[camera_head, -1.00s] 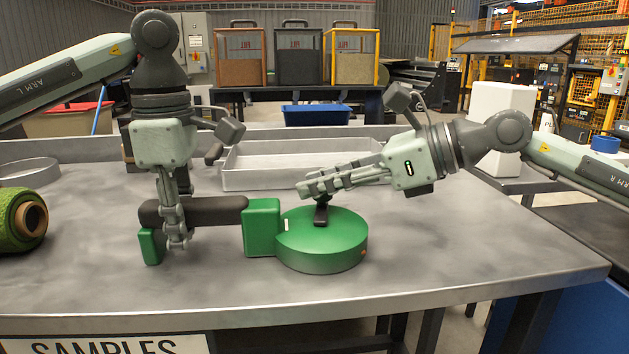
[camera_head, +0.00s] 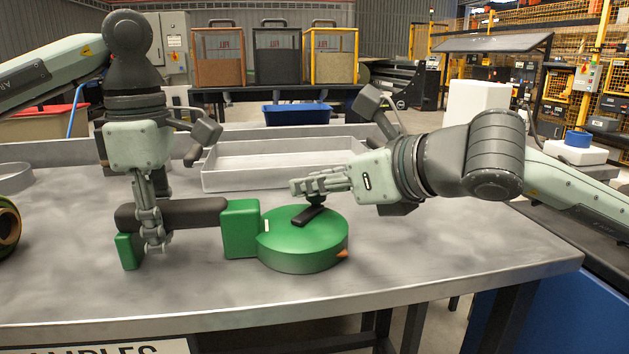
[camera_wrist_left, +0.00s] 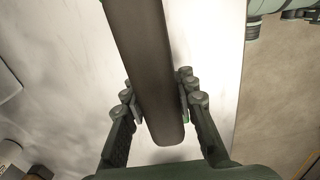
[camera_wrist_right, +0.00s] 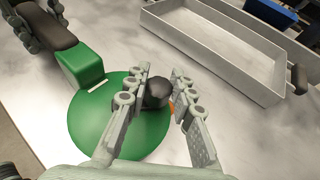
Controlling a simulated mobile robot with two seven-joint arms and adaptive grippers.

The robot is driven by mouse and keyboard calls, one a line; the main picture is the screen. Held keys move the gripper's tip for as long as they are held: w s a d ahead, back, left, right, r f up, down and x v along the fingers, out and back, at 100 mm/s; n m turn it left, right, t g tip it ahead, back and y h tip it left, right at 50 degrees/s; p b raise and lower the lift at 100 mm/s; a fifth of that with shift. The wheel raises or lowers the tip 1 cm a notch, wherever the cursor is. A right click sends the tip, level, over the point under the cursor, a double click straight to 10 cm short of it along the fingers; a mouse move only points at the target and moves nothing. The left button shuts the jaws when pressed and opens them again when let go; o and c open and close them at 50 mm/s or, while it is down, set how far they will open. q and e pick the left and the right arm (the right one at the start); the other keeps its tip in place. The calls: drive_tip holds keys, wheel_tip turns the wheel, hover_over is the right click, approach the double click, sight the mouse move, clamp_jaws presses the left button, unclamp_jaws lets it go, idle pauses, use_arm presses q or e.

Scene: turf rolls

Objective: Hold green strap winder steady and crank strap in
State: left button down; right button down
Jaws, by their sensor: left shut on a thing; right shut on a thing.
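The green strap winder (camera_head: 300,248) lies on the grey table, with a round drum, a green block (camera_head: 239,228) and a dark handle bar (camera_head: 195,212) reaching left to a green end piece (camera_head: 130,251). My left gripper (camera_head: 156,243) points down and is shut on the dark handle; the left wrist view shows the handle (camera_wrist_left: 150,70) between its fingers. A black crank (camera_head: 309,216) with a knob (camera_wrist_right: 157,92) sits on top of the drum. My right gripper (camera_head: 297,188) is shut on the crank knob, coming from the right. A small orange strap end (camera_head: 342,254) shows at the drum's right side.
A shallow grey tray (camera_head: 210,180) stands behind the winder. A turf roll (camera_head: 8,222) is cut off at the left edge. The table right of the drum is clear up to its edge. A blue bin (camera_head: 297,115) stands further back.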

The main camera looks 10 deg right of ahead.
drive_tip(key=shift+s+f, duration=0.1)
drive_tip(key=shift+f, duration=0.25)
drive_tip(key=c, duration=1.6)
unclamp_jaws()
drive_tip(key=o, duration=0.3)
drive_tip(key=shift+r, duration=0.1)
drive_tip(key=shift+o, duration=0.2)
drive_tip(key=shift+r, duration=0.1)
drive_tip(key=shift+r, duration=0.1)
drive_tip(key=v, duration=0.7)
drive_tip(key=shift+s+d+r, duration=0.1)
